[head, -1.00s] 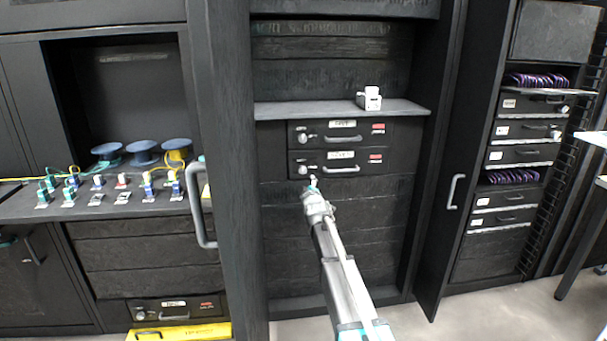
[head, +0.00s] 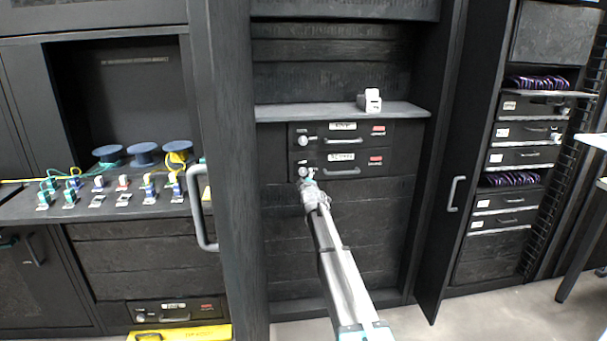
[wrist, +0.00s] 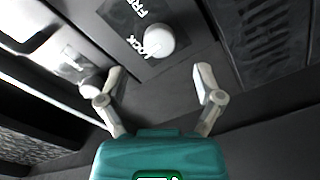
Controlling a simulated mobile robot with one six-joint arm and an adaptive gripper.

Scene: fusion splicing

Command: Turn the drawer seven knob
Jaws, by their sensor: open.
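Two dark drawers sit one above the other in the middle cabinet in the head view. The lower drawer (head: 380,171) has a pale round knob (head: 303,171) at its left, a grey handle and a label too blurred to read surely as seven. My gripper (head: 308,176) is at that knob, partly covering it. In the wrist view, a pale round knob (wrist: 159,41) beside white lock and free lettering lies just ahead of my open gripper (wrist: 160,72), roughly centred between the fingers but beyond their tips. Contact is not visible.
The upper drawer (head: 385,133) has a similar knob (head: 308,141). A second pale knob (wrist: 92,86) shows near the left finger in the wrist view. A shelf (head: 290,112) with a white device (head: 369,100) juts out above. An open cabinet door (head: 452,150) stands at right.

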